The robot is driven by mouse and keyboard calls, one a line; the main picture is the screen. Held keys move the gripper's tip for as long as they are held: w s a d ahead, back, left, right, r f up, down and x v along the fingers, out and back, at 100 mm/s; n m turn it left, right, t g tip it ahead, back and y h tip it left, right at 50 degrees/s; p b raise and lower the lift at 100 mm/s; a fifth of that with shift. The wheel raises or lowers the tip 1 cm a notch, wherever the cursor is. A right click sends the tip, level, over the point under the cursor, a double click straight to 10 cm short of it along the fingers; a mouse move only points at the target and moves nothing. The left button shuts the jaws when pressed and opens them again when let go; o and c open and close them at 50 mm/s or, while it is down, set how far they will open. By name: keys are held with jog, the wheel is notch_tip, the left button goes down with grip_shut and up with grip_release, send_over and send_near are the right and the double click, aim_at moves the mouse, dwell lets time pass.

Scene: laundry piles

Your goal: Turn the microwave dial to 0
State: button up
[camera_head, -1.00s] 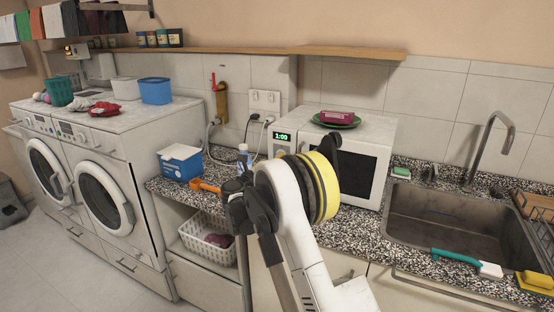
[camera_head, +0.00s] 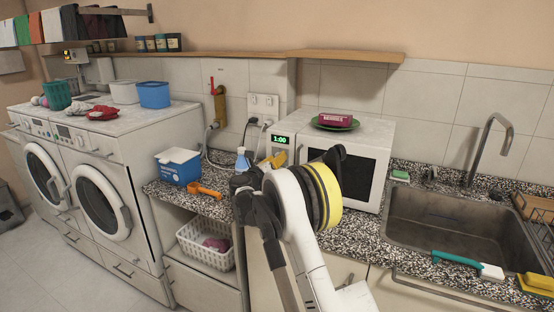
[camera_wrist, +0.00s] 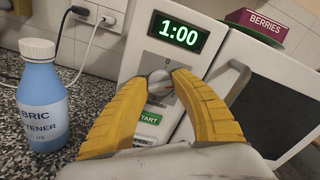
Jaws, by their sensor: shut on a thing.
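The white microwave (camera_head: 356,158) stands on the speckled counter, and its green display (camera_wrist: 179,31) reads 1:00. Its round silver dial (camera_wrist: 160,83) shows in the wrist view below the display, with a "0" mark above it. My gripper (camera_wrist: 161,78) has its two yellow fingers closed on the dial from both sides. The fingers hide the dial's sides and part of the panel. The green START button (camera_wrist: 149,118) is partly visible below the dial. In the head view the dial is hidden behind my gripper (camera_head: 277,160) and arm.
A blue fabric softener bottle (camera_wrist: 42,98) stands close to the left of my gripper. A green plate (camera_head: 335,125) with a berries box (camera_head: 335,118) sits on the microwave. A blue-and-white box (camera_head: 178,167) and an orange scoop (camera_head: 204,190) lie left; the sink (camera_head: 455,225) is right.

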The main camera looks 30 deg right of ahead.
jog(key=shift+n, duration=0.3)
jog(key=n+p, duration=0.1)
jog(key=n, duration=0.4)
jog(key=shift+w, duration=0.1)
jog(key=n, duration=0.6)
jog(key=shift+f, duration=0.1)
jog(key=shift+n, duration=0.3)
dwell(0.3)
jog(key=o, duration=1.2)
jog(key=v, duration=1.2)
